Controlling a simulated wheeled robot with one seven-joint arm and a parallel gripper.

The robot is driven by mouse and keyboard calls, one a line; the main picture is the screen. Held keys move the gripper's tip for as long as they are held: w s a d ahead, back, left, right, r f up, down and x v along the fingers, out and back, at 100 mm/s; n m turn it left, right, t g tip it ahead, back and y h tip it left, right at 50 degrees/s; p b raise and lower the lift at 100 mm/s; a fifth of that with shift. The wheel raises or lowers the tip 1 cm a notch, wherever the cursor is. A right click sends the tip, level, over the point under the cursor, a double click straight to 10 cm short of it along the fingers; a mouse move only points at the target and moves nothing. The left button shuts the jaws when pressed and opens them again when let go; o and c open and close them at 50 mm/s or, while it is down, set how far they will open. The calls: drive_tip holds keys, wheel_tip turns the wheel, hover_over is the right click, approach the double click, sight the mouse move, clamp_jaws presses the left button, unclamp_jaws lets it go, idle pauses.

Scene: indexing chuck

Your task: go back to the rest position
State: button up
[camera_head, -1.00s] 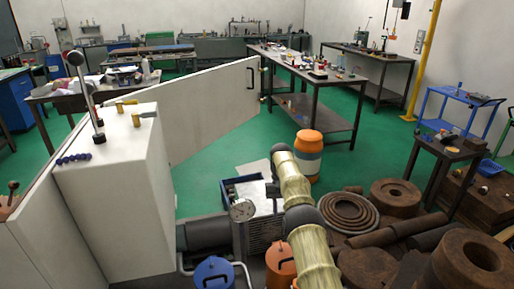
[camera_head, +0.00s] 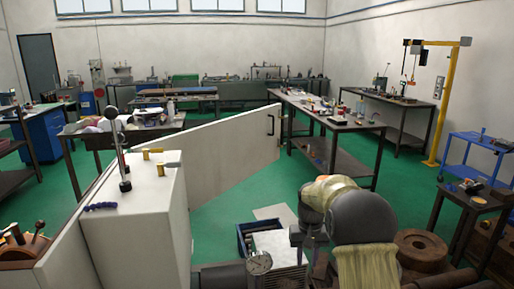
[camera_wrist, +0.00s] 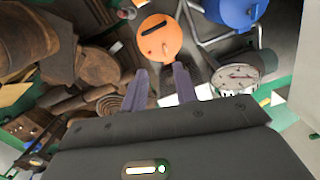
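My gripper (camera_head: 308,243) hangs at the end of my bent arm, low and right of centre in the head view. In the wrist view my gripper (camera_wrist: 160,82) shows two grey fingers standing apart, with nothing held between them. An orange lid with a dark slot (camera_wrist: 159,40) lies beyond the fingertips, apart from them. A round dial gauge (camera_wrist: 236,75) is right of the fingers; the gauge also shows in the head view (camera_head: 259,262). No indexing chuck can be made out clearly.
A white cabinet (camera_head: 140,225) with a lever and yellow handles stands left, its white panel (camera_head: 235,155) reaching back. A blue crate (camera_head: 243,238) is near the gripper. Rusty round parts (camera_head: 421,250) lie right. A long bench (camera_head: 330,150) stands behind; green floor between is clear.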

drive_tip(key=s+r+t+p, duration=0.1)
drive_tip(key=s, duration=1.2)
drive_tip(key=s+r+t+p, duration=0.2)
drive_tip(key=s, duration=1)
drive_tip(key=shift+s+d+r, duration=0.2)
drive_tip(key=shift+s+r, duration=0.05)
drive_tip(key=shift+s, duration=0.1)
